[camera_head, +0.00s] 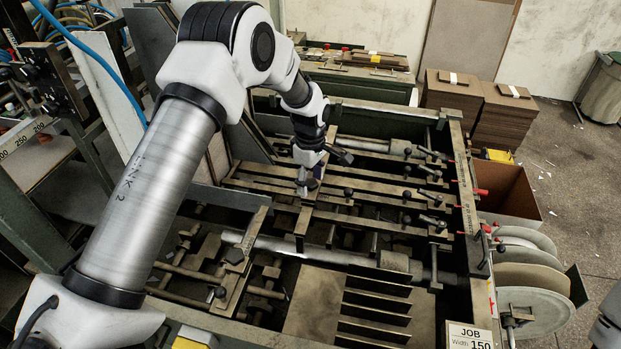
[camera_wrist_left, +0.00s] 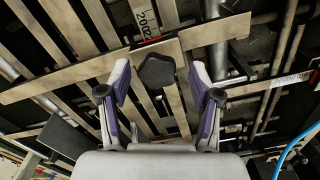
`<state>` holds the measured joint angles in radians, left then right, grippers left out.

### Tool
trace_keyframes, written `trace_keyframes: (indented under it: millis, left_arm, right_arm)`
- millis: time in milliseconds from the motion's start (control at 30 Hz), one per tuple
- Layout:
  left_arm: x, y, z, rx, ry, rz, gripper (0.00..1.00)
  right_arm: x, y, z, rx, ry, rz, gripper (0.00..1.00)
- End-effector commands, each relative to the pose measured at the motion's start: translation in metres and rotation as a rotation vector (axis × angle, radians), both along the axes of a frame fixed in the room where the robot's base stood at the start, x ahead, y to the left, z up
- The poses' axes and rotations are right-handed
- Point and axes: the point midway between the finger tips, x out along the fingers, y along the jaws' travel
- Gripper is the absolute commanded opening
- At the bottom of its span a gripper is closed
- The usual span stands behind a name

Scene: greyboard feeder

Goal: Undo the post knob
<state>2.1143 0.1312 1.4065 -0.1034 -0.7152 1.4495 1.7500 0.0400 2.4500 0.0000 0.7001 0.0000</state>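A black lobed knob (camera_wrist_left: 157,70) shows in the left wrist view, on a pale metal bar near a crossing bar. My left gripper (camera_wrist_left: 160,76) is open, with one purple-and-grey finger on each side of the knob and a visible gap on both sides. The fingers do not appear to touch it. In the head view my left gripper (camera_head: 308,184) points down over the bars in the middle of the feeder. There the gripper hides the knob, and I cannot tell its height above it. My right gripper is not in view.
The feeder frame (camera_head: 462,190) holds many bars, rods and small black-knobbed levers around the gripper. A white number label (camera_wrist_left: 146,17) lies just beyond the knob. Stacked greyboard (camera_head: 505,112) stands at the back right. White reels (camera_head: 530,292) stand at the right side.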

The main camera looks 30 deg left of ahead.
Motion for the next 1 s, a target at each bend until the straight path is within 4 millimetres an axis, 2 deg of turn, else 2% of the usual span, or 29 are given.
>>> trace_keyframes:
  millis: [233,333,467,700,833,1000]
  left_arm:
    - [0.002,0.0,0.003,0.0,-0.006,-0.001,0.65]
    - [0.002,0.0,0.01,0.0,-0.007,-0.001,0.65]
    - [0.003,0.0,0.036,0.0,-0.01,0.0,0.65]
    - [0.003,0.0,0.096,0.0,-0.008,0.0,0.65]
    - [0.003,0.0,0.115,0.001,-0.005,0.0,0.65]
    - [0.002,0.0,0.121,0.001,-0.003,0.0,0.65]
  right_arm:
    - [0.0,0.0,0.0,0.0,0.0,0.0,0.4]
    - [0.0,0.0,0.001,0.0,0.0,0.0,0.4]
    - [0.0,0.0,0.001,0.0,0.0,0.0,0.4]
    - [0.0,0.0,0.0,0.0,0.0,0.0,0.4]
    - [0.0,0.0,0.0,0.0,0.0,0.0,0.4]
    - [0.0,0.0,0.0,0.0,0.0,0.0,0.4]
